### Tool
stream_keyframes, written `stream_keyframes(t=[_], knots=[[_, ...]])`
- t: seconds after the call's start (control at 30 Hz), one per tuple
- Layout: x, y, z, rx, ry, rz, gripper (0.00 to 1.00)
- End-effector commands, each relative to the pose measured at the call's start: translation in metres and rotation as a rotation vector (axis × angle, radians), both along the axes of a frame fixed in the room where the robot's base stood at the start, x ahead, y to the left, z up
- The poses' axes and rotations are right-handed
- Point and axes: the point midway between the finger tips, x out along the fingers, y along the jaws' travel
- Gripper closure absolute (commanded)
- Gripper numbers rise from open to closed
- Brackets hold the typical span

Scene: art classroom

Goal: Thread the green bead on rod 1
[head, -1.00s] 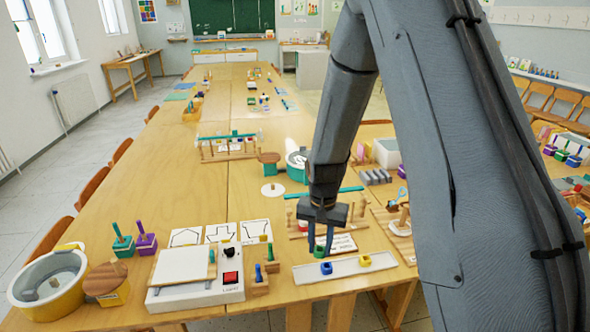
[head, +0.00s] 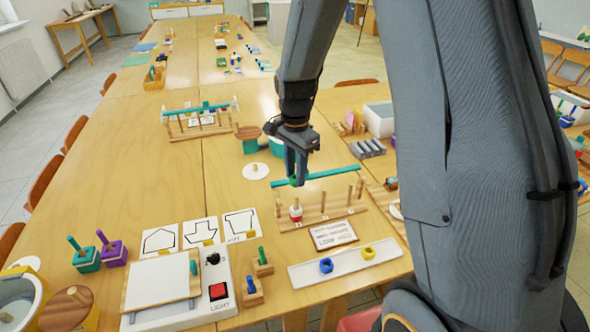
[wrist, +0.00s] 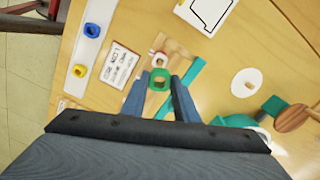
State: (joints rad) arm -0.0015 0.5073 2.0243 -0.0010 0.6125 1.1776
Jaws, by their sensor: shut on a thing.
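My gripper (head: 296,178) is shut on the green bead (wrist: 159,79), which sits between the two fingertips in the wrist view. In the head view the green bead (head: 294,182) is partly hidden by the fingers. It is held above the left part of a wooden rod rack (head: 330,214). A white and red bead (head: 296,211) sits on the leftmost front rod, below the green bead; it also shows in the wrist view (wrist: 160,60), just beyond the green bead. Other upright rods, such as one front rod (head: 323,200), look bare. The rod numbers are too small to read surely.
A white tray (head: 343,267) in front holds a blue bead (head: 326,265) and a yellow bead (head: 368,252). A printed card (head: 333,234) lies between tray and rack. A teal bar (head: 330,173) runs behind the rack. A light box (head: 160,280) stands at left.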

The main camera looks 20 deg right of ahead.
Motion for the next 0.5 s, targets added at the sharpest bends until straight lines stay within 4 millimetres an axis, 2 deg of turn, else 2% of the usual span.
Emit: stream_keyframes(t=[0.37,0.5], knots=[[0.001,-0.002,-0.037,0.0,-0.001,-0.003,0.94],[0.0,-0.002,-0.033,0.0,-0.001,-0.003,0.94]])
